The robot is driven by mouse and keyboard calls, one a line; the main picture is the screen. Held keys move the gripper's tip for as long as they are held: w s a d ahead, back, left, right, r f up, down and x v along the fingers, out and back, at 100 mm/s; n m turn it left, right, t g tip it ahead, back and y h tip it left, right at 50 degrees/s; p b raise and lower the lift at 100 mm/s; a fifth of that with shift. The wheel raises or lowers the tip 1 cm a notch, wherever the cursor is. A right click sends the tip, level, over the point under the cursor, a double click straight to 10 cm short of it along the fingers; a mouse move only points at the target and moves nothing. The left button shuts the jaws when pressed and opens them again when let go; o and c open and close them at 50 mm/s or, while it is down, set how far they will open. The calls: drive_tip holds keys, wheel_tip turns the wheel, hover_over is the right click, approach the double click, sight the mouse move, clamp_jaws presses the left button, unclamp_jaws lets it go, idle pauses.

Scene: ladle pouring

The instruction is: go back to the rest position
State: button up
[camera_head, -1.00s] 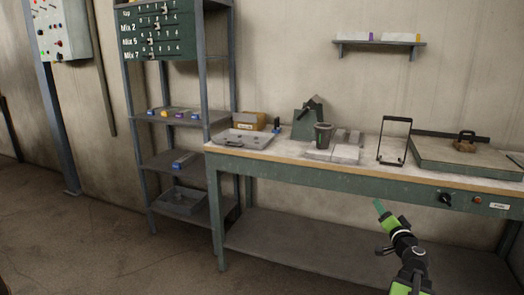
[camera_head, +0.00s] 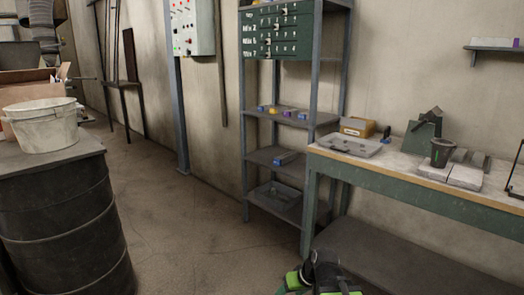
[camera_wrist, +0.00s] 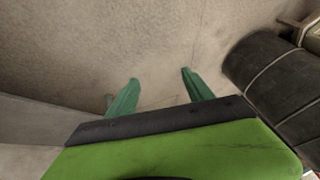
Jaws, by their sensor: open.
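My gripper shows in the wrist view (camera_wrist: 160,92) as two green fingers spread apart. Nothing is between them, and bare concrete floor lies beyond. In the head view only part of my green and black arm shows at the bottom edge, in front of the workbench (camera_head: 400,182); the fingertips cannot be made out there. A dark cup (camera_head: 442,153) stands upright on pale blocks on the bench. My gripper is apart from everything in view.
A dark drum (camera_head: 65,225) with a white bucket (camera_head: 42,125) on top stands at the left. A metal shelf rack (camera_head: 285,157) with small coloured items stands left of the bench. A control panel (camera_head: 192,28) is on the wall. The floor between drum and rack is clear.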

drive_tip(key=s+d+f+m+g+h, duration=0.2)
drive_tip(key=s+d+m+g+h, duration=0.15)
drive_tip(key=s+d, duration=0.45)
wheel_tip(320, 180, up, 32)
drive_tip(key=p, duration=3.2)
drive_tip(key=shift+w+a, duration=0.15)
drive_tip(key=shift+a, duration=0.1)
drive_tip(key=shift+f+n, duration=0.15)
drive_tip(key=shift+n, duration=0.1)
drive_tip(key=shift+c, duration=0.3)
